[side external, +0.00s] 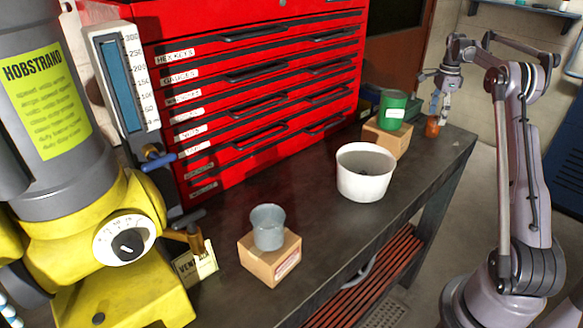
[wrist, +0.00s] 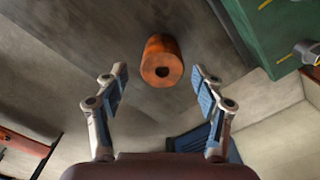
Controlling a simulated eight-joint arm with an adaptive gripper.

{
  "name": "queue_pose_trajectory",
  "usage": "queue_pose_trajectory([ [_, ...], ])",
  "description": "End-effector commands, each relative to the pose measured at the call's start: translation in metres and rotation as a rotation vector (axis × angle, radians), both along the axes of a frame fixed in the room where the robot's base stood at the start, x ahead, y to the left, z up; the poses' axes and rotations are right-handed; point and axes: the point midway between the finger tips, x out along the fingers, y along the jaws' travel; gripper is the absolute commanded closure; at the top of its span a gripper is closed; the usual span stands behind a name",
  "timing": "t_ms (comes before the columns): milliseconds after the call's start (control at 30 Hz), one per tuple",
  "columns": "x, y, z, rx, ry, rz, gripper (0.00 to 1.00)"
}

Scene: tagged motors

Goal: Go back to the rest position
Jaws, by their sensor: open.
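My gripper (side external: 440,98) is at the far right end of the workbench in the side view. In the wrist view my gripper (wrist: 160,92) has its two blue-padded fingers spread wide, with nothing between them. An orange-brown cylinder with a dark hole in its end (wrist: 162,62) lies just beyond the fingertips, apart from them. In the side view this cylinder (side external: 432,127) stands on the bench just below my gripper.
On the dark bench (side external: 330,225) are a white bucket (side external: 365,173), a grey cup (side external: 268,228) on a cardboard box (side external: 270,262), and a green can (side external: 391,110) on another box (side external: 387,138). A red tool chest (side external: 250,90) stands behind; a yellow-grey machine (side external: 90,235) is at left.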

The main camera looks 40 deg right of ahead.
Motion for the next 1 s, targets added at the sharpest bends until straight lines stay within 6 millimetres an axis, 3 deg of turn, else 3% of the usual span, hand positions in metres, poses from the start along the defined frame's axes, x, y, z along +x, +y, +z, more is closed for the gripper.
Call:
queue_pose_trajectory([
  [33,-0.011,-0.002,0.005,0.000,0.001,-0.005,0.31],
  [733,-0.113,-0.011,0.066,-0.001,0.002,-0.006,0.31],
  [1000,-0.089,0.029,0.062,0.000,0.002,0.209,0.31],
])
